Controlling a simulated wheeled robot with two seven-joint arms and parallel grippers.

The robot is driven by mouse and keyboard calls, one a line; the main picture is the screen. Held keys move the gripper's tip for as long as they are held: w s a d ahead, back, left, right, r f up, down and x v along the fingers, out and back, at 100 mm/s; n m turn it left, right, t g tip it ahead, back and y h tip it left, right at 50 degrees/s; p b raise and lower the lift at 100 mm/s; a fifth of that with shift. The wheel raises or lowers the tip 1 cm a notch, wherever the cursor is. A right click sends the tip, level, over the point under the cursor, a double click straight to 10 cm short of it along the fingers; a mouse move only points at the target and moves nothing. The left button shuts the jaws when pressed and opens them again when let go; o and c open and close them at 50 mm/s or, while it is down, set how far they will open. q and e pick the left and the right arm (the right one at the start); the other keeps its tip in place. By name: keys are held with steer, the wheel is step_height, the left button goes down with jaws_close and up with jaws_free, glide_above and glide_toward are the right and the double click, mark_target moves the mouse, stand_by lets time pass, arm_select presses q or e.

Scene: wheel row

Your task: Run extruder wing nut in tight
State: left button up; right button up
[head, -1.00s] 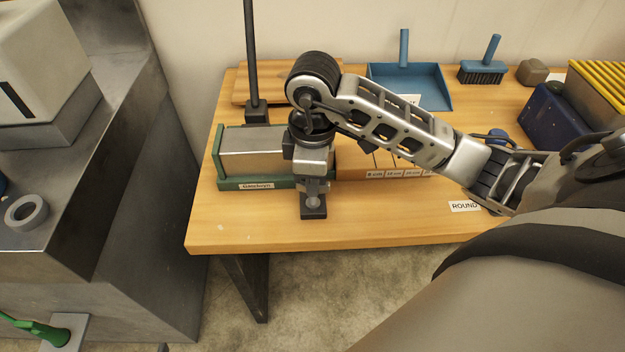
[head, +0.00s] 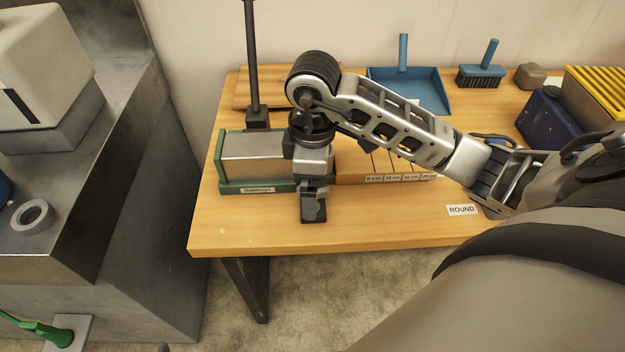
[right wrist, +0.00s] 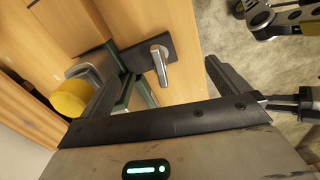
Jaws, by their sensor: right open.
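The extruder (head: 262,158) is a silver box in a green frame with a name label, near the table's left front. My right gripper (head: 313,207) points down at its right front, and the arm hides part of the extruder. In the right wrist view, a silver wing-shaped piece (right wrist: 159,66), which looks like the wing nut, sits on a dark plate beside the green frame. My right gripper (right wrist: 162,62) is open, with one finger on each side of this piece. I cannot tell whether either finger touches it.
A dark upright post (head: 252,60) stands behind the extruder. A wooden block with length labels (head: 385,178) lies to its right. A blue dustpan (head: 425,92), a brush (head: 482,76) and a dark blue box (head: 548,122) stand farther back. The table's front strip (head: 400,225) is mostly clear.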

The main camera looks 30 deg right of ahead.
step_height(320, 180, up, 3)
steer(key=shift+r+p, duration=0.15)
steer(key=shift+p, duration=1.1)
step_height(320, 180, up, 2)
steer(key=shift+r+p, duration=0.1)
steer(key=shift+p, duration=0.9)
arm_select(q)
steer(key=shift+s+a+r, duration=0.2)
steer(key=shift+a+r, duration=0.5)
steer(key=shift+r, duration=0.2)
steer(key=shift+d, duration=0.1)
